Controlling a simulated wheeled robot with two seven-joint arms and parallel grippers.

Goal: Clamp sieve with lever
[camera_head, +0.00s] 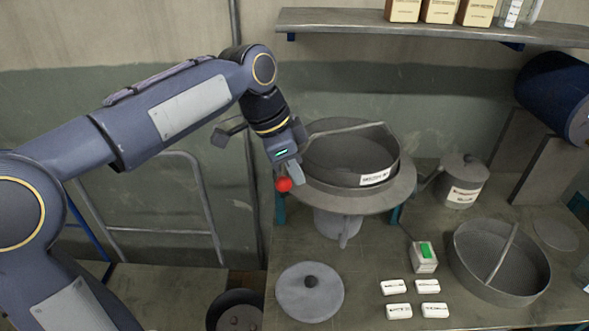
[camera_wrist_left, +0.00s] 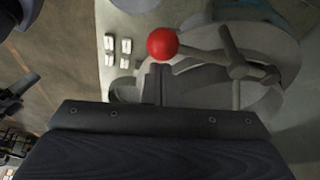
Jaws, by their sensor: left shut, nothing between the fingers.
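The sieve (camera_head: 340,172) is a round grey pan with a bar across its rim and a white label. It sits on a round grey shaker plate (camera_head: 402,190) above the bench. A red ball knob (camera_head: 284,184) shows at the plate's left edge. My right gripper is not seen.
The bench holds a round lid (camera_head: 309,293), several white blocks, a green-button switch box (camera_head: 424,257), a second sieve (camera_head: 487,283) and a lidded pot (camera_head: 464,187). A shelf (camera_head: 400,25) with boxes hangs above. A metal rail (camera_head: 150,230) stands left of the bench.

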